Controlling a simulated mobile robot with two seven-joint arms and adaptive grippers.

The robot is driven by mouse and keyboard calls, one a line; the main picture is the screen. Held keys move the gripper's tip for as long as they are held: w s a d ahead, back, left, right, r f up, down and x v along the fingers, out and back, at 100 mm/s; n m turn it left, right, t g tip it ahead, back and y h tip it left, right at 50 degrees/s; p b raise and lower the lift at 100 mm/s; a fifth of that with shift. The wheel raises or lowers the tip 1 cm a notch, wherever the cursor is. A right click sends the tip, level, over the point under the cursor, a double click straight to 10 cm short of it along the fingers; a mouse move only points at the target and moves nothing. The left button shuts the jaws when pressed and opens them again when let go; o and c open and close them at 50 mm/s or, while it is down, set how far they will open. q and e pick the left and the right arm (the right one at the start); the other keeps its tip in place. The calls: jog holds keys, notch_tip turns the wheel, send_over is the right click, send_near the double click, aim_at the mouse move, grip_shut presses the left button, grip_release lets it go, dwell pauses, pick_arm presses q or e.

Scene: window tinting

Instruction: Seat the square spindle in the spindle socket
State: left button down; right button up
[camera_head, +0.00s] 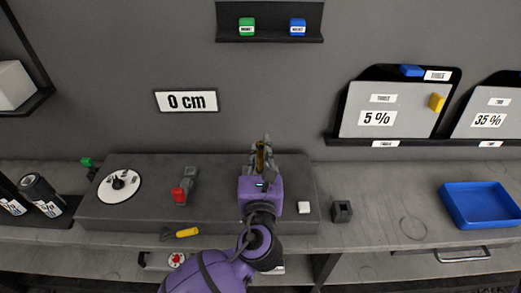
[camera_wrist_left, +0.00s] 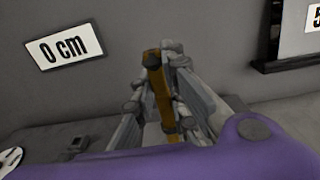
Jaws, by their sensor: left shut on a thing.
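My left gripper (camera_head: 261,146) is shut on a brass-coloured bar, taken to be the square spindle (camera_head: 260,157), above the back part of the dark grey bench block (camera_head: 225,212). In the left wrist view the spindle (camera_wrist_left: 160,90) stands nearly upright, slightly tilted, between the fingers (camera_wrist_left: 168,75). Its lower end is hidden by the gripper. I cannot tell for sure which part is the spindle socket. A small grey fixture (camera_head: 191,174) left of the gripper shows a dark opening in the left wrist view (camera_wrist_left: 78,143). The spindle is apart from it. My right gripper is not in view.
A white dial (camera_head: 119,187) and a red-knobbed part (camera_head: 180,194) are on the block. A yellow-handled tool (camera_head: 187,232) lies at its front. A dark cube (camera_head: 342,211) and a blue tray (camera_head: 482,203) are on the right; bench between them is mostly clear.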

pick_arm(q)
jog(key=shift+f+b, duration=0.3)
jog(key=shift+f, duration=0.9)
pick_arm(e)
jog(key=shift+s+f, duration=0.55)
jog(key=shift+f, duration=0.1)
pick_arm(q)
jog(key=c, duration=1.7)
grip_release()
jog(key=s, duration=1.2)
